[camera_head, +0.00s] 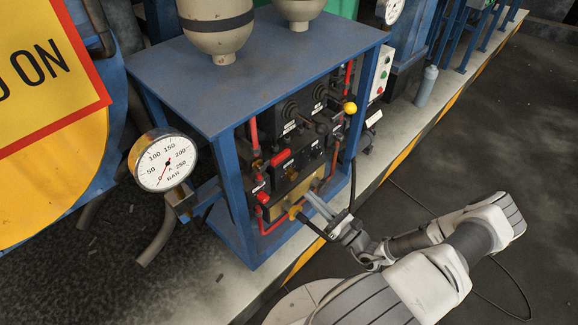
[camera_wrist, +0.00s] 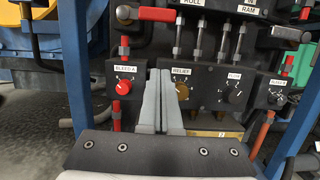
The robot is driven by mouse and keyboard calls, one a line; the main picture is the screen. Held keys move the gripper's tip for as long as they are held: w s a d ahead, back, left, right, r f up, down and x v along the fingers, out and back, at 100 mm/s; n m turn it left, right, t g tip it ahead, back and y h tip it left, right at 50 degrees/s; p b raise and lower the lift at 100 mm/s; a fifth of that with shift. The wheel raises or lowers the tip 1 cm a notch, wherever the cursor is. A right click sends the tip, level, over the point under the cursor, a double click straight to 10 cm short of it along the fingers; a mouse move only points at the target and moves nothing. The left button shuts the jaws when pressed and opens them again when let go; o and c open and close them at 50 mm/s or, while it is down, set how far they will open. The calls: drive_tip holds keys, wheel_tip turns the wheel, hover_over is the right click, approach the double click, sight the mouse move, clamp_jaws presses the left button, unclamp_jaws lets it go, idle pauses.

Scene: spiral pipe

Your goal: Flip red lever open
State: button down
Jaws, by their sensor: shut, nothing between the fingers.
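The red lever (camera_head: 281,158) is a short bar on the front of the black control panel, inside the blue frame. In the wrist view the red lever (camera_wrist: 158,14) lies about level at the top, joined to a dark arm at its left. My gripper (camera_head: 308,196) is in front of the lower panel, below the lever. In the wrist view my gripper (camera_wrist: 160,73) has its two grey fingers together and empty, pointing between the BLEED-A and RELIEF knobs. The fingers look apart from the lever and hide part of the panel; I cannot tell whether they touch it.
A red knob (camera_wrist: 124,87) and a brass knob (camera_wrist: 182,89) flank the fingers. Several metal valve stems (camera_wrist: 200,42) stand above. Blue frame posts (camera_head: 237,190) bound the panel. A pressure gauge (camera_head: 165,161) stands at left. The floor at right (camera_head: 440,150) is mostly clear.

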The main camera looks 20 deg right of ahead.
sight(275, 161)
drive_tip(key=w+a+r+b, duration=0.1)
drive_tip(key=w+a+r, duration=0.2)
drive_tip(key=w+r, duration=0.3)
drive_tip(key=shift+b+x, duration=0.4)
drive_tip(key=shift+x, duration=1.1)
drive_tip(key=shift+w+d, duration=0.1)
drive_tip(key=shift+d, duration=0.1)
drive_tip(key=shift+r+n+p, duration=0.15)
drive_tip(key=shift+n+p, duration=0.25)
